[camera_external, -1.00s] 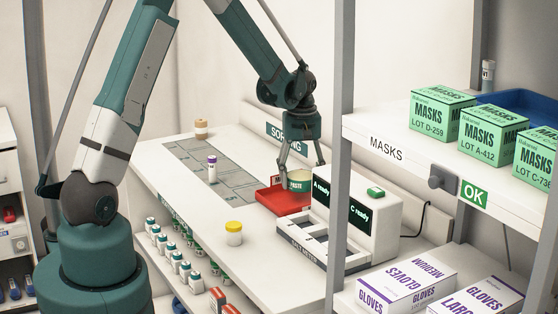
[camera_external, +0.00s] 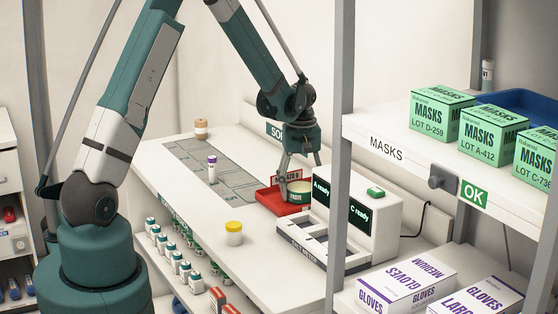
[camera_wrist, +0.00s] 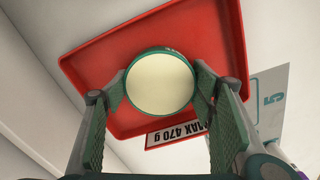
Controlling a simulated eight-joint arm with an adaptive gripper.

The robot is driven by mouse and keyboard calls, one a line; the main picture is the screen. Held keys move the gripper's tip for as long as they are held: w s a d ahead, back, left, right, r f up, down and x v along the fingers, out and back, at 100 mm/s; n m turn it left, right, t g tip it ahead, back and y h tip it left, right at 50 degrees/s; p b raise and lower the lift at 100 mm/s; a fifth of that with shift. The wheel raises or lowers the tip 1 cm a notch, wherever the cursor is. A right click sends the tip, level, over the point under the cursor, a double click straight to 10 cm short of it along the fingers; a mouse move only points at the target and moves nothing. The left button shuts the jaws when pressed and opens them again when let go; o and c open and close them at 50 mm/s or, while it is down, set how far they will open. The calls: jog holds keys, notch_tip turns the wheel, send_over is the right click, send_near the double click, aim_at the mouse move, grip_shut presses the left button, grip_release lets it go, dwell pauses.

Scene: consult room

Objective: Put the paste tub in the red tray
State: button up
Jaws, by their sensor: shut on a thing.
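The paste tub (camera_external: 299,190) has a cream lid and a green label. My gripper (camera_external: 299,182) is shut on it from above. In the wrist view the round lid of the tub (camera_wrist: 160,82) sits between the two green finger pads of my gripper (camera_wrist: 158,100). The red tray (camera_external: 272,204) lies on the bench, and the tub is over its right part in the external view. The red tray (camera_wrist: 95,70) also shows around the tub in the wrist view. I cannot tell whether the tub's base touches the tray floor.
A machine with dark "ready" screens (camera_external: 358,215) stands right beside the tray. A yellow-lidded jar (camera_external: 234,233), a purple-capped vial (camera_external: 212,169) and a brown-capped jar (camera_external: 201,129) stand on the bench. A shelf post (camera_external: 340,150) rises in front on the right. The grey mat (camera_external: 235,180) is mostly clear.

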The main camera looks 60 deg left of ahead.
aim_at(301, 187)
jog(key=shift+f, duration=0.15)
jog(key=o, duration=1.1)
jog(key=shift+c, duration=0.2)
notch_tip(301, 187, up, 12)
jog(key=shift+r, duration=0.2)
dwell(0.6)
